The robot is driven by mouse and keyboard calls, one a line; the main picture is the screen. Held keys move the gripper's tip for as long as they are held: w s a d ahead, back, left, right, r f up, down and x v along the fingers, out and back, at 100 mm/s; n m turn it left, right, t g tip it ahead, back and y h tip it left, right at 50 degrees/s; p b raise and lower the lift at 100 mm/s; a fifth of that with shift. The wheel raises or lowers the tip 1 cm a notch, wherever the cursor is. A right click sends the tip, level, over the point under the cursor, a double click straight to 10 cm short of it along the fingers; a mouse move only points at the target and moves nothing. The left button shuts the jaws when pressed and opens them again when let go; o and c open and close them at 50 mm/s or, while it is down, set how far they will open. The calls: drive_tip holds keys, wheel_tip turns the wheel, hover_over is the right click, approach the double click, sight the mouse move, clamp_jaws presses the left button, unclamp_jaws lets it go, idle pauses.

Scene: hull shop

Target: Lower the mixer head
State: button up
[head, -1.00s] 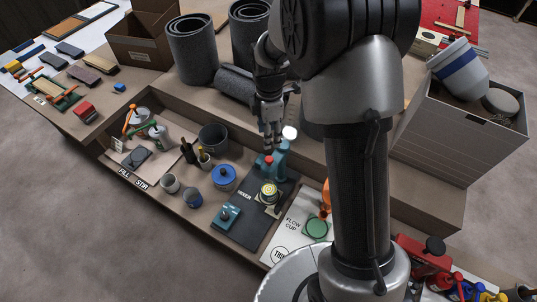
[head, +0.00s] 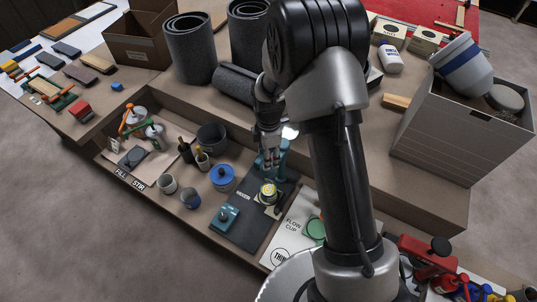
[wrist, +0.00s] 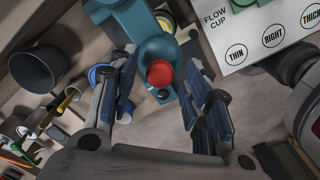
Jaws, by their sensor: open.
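The teal mixer (head: 284,153) stands at the back of a dark mat marked MIXER in the head view. Its rounded head (wrist: 158,48) with a red knob (wrist: 159,73) shows in the wrist view; the head looks raised. A yellow-topped can (head: 268,190) stands on the mat in front of it. My gripper (wrist: 162,78) is open, with one finger on each side of the red knob. I cannot tell whether either finger touches it. In the head view my gripper (head: 269,155) hides the knob and part of the mixer head.
A teal control box (head: 224,217) sits on the mat's front end. The white flow cup sheet (head: 288,240) lies right. Grey rolls (head: 192,50) stand on the higher shelf behind.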

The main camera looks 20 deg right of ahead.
drive_tip(key=shift+c, duration=0.5)
clamp_jaws()
